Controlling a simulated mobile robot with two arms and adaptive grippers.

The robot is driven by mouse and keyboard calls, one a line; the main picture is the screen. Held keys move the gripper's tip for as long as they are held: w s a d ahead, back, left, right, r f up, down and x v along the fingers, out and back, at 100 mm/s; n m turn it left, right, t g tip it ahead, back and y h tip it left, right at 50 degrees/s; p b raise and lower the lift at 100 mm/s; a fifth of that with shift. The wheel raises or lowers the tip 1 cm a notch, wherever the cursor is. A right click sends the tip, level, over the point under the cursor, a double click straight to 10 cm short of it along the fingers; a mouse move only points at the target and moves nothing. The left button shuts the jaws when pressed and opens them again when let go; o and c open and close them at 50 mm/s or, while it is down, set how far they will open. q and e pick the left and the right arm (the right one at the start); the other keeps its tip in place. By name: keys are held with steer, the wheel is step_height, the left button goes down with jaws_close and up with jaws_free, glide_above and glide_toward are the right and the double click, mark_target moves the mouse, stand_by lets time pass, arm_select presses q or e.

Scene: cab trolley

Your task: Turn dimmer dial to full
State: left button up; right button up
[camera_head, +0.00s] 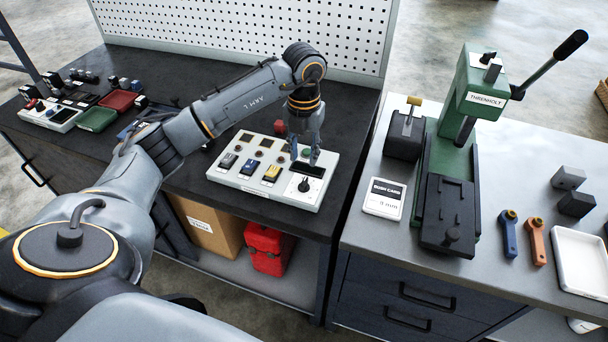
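A white control panel (224,176) lies on the dark bench. The dimmer dial (304,185), a black round knob on a white plate, sits at the panel's near right corner. A dark display strip (307,169) lies just behind the dial. My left gripper (304,157) points down over the right part of the panel, just behind the dial and apart from it. Its two fingers are spread and nothing shows held between them. The exact height above the panel is hard to tell. My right gripper is not in view.
Rocker switches, including a yellow one (272,172), sit left of the dial. A red button (280,127) is behind. A pegboard (250,30) borders the back.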

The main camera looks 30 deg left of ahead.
mark_target(304, 181)
arm_select(q)
step_height(304, 181, down, 9)
steer(key=shift+p, duration=0.95)
jaws_close()
